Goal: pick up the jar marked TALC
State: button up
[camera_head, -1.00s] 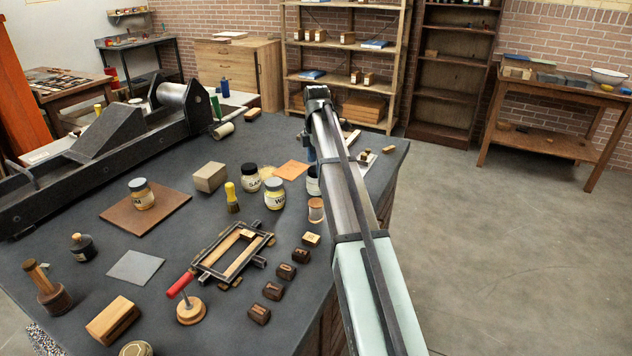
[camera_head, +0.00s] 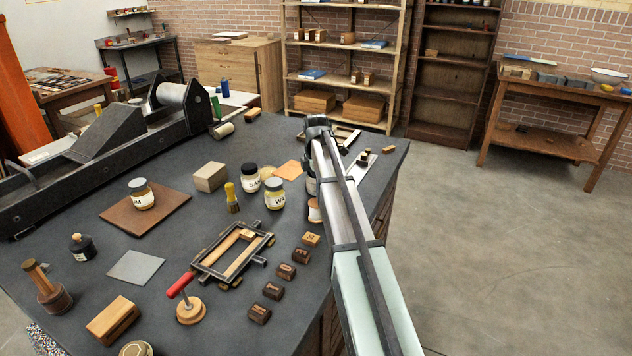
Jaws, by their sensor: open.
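No label that I can read says TALC. A dark-lidded jar (camera_head: 311,186) stands mostly hidden behind my arm, and its label cannot be read. Left of it are a jar marked "WA" (camera_head: 274,196) and a jar marked "SA" (camera_head: 250,180), each label only partly readable. A jar with a label ending in "M" (camera_head: 142,195) stands on a brown board. Another jar (camera_head: 136,349) is cut off by the bottom edge. My arm reaches in from the lower right, its far end above and behind the half-hidden jar. My gripper's fingers are hidden behind the arm.
Several dark stamp blocks (camera_head: 286,271) line the right edge. A large press (camera_head: 110,135) fills the back left.

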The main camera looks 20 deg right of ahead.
jog(key=shift+c, duration=0.2)
jog(key=c, duration=1.3)
jog(key=shift+o, duration=0.2)
jog(key=shift+r, duration=0.1)
